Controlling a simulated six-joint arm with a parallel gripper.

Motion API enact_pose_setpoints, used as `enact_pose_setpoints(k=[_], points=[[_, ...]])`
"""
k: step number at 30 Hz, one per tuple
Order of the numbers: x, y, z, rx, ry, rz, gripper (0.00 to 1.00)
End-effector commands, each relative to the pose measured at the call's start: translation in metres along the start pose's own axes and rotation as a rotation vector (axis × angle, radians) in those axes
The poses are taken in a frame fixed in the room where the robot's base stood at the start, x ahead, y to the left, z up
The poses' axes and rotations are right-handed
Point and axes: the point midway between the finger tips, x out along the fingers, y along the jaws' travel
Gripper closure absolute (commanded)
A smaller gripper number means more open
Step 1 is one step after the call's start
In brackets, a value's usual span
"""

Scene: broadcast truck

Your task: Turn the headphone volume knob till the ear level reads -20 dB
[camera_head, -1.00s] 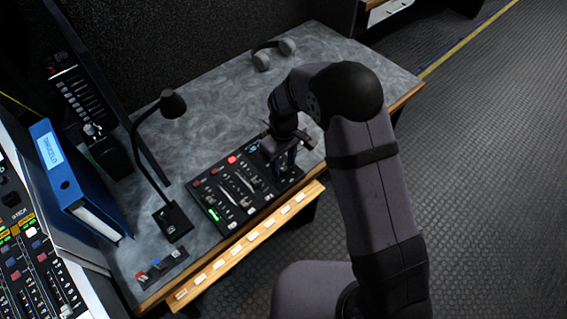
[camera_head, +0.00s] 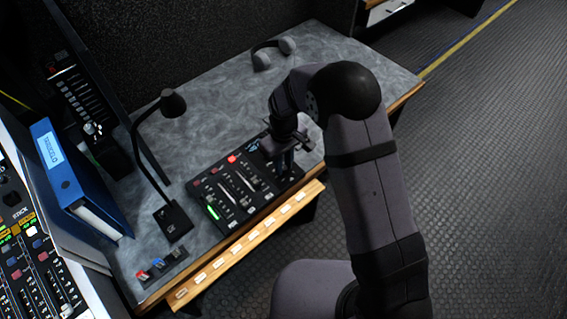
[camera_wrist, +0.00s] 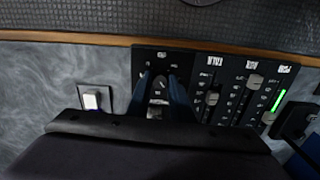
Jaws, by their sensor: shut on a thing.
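The black control panel (camera_head: 212,184) lies on the grey desk, with several faders and a lit green level bar (camera_head: 212,212) at its near left end. The green bar also shows at the right in the wrist view (camera_wrist: 277,99). My gripper (camera_head: 286,165) points down at the panel's right end. In the wrist view its two blue fingers (camera_wrist: 161,88) are shut around the small dark knob (camera_wrist: 159,86), which they mostly hide. A white mark shows between the fingertips. I cannot read a dB figure in either view.
Headphones (camera_head: 273,53) lie at the back of the desk. A gooseneck microphone (camera_head: 172,103) stands left of the panel, and a blue binder (camera_head: 68,176) further left. A white switch (camera_wrist: 93,98) sits beside the panel. A labelled wooden strip (camera_head: 245,243) runs along the front edge.

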Motion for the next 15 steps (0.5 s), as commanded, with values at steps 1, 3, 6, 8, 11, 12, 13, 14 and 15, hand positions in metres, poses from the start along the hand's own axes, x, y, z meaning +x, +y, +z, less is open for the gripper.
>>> enact_pose_setpoints(k=[1,3,6,8,11,12,13,14,15], points=[[-0.0007,0.0,-0.0003,0.022,0.0,0.0,1.0],[-0.0008,0.0,-0.0003,0.061,0.0,0.0,1.0],[-0.0009,0.0001,-0.0004,0.131,0.001,0.0,1.0],[-0.001,0.0001,-0.0004,0.181,0.001,0.0,1.0],[-0.0011,0.0001,-0.0006,0.271,0.001,0.0,1.0],[-0.0012,0.0002,-0.0006,0.308,0.001,0.0,1.0],[-0.0012,0.0002,-0.0007,0.337,0.001,0.0,1.0],[-0.0013,0.0002,-0.0007,0.366,0.002,0.0,1.0],[-0.0013,0.0002,-0.0008,0.404,0.002,0.0,1.0]])
